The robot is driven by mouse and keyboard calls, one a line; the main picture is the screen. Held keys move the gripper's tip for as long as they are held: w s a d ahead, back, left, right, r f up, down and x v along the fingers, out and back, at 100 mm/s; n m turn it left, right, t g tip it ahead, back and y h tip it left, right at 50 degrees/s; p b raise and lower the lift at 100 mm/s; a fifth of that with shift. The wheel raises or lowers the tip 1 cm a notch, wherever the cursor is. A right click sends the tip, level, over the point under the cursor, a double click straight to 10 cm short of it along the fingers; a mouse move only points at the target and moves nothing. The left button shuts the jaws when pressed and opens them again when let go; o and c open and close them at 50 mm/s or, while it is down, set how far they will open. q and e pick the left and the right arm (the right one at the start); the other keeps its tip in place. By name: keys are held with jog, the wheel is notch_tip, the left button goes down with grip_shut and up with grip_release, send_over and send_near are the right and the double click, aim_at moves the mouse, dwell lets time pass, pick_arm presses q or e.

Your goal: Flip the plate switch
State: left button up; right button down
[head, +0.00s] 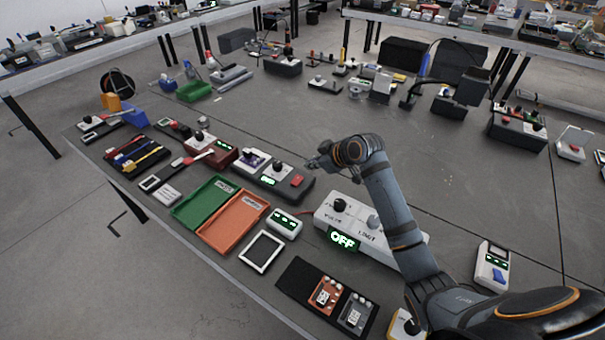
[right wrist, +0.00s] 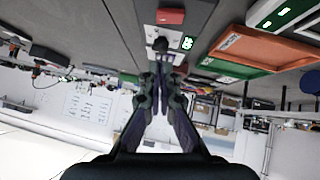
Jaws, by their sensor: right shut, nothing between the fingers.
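The likely plate switch is a red rocker (head: 297,181) on a dark box with a light panel, a black knob (head: 278,168) and a lit green display (head: 268,181); no label confirms it. My right gripper (head: 316,164) is above and just right of this box, with its fingers shut and empty. In the right wrist view, the shut fingers (right wrist: 160,62) point toward a panel with a black knob (right wrist: 160,44), a green display (right wrist: 187,43) and a red part (right wrist: 171,16). I see no clear contact. My left gripper is not in view.
A white box (head: 330,218) with an OFF display (head: 342,239) stands under my right arm. Green (head: 187,211) and orange (head: 228,228) trays lie at the front left. Many small devices crowd the left side; the bench centre (head: 440,150) is fairly clear.

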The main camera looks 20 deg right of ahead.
aim_at(299, 177)
jog(key=x, duration=0.6)
jog(key=shift+a+r, duration=0.1)
jog(key=f, duration=0.3)
jog(key=shift+w+d+f+p, duration=0.3)
jog(key=shift+p, duration=0.05)
jog(key=shift+f, duration=0.4)
jog(key=shift+d, duration=0.1)
jog(key=shift+w+d+f+y, duration=0.15)
jog(key=shift+f+y, duration=0.15)
jog(key=shift+f, duration=0.05)
jog(key=shift+g, duration=0.3)
